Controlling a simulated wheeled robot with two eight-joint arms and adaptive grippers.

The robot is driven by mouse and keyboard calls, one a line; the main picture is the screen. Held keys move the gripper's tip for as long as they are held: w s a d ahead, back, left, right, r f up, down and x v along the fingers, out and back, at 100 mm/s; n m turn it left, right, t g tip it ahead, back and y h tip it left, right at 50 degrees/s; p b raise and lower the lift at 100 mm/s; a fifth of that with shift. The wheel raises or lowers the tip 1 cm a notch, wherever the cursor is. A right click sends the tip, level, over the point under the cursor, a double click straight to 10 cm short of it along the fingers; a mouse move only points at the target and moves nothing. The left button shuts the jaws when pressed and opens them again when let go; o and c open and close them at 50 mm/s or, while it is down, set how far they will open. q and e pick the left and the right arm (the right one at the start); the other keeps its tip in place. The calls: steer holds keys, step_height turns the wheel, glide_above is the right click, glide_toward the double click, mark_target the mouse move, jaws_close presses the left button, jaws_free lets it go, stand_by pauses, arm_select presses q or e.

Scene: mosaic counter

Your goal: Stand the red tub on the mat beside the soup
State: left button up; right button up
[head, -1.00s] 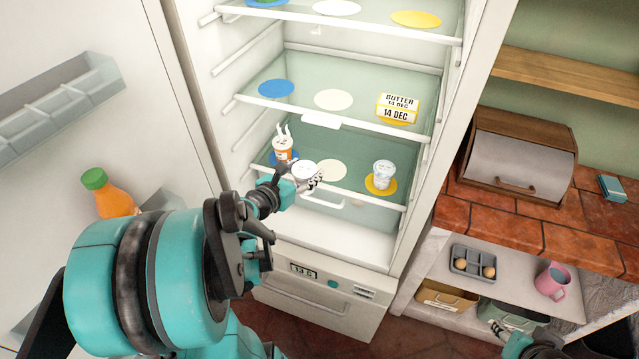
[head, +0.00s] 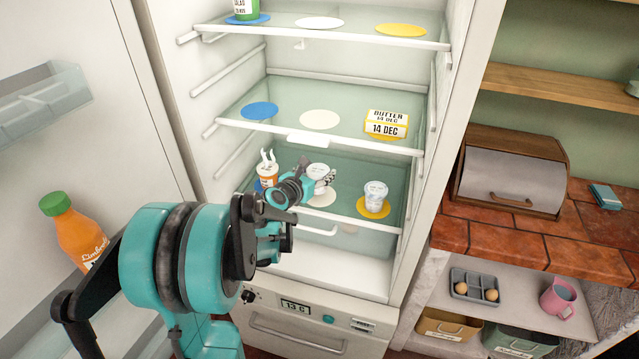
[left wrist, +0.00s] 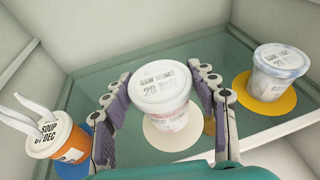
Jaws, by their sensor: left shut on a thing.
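The red tub (left wrist: 162,98), with a white lid reading RAW MINCE and a pinkish label, is between the fingers of my left gripper (left wrist: 165,100). In the head view the tub's lid (head: 318,170) shows just behind the gripper (head: 314,183). The tub is over the cream mat (left wrist: 160,138) on the lower glass shelf; I cannot tell whether its base touches the mat. The orange soup tub (left wrist: 60,140) stands on the blue mat (left wrist: 74,168) to the left. It also shows in the head view (head: 266,176). My right gripper is out of view.
A pale tub (left wrist: 280,68) stands on the yellow mat (left wrist: 262,98) to the right. A butter box (head: 387,124) sits on the glass shelf above (head: 290,112). The open fridge door with a juice bottle (head: 74,235) is at the left.

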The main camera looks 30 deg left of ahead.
arm_select(q)
steer(key=shift+w, duration=0.6)
steer(key=shift+f+b, duration=1.05)
steer(key=shift+f, duration=0.65)
steer(key=shift+f, duration=0.1)
steer(key=o, duration=1.3)
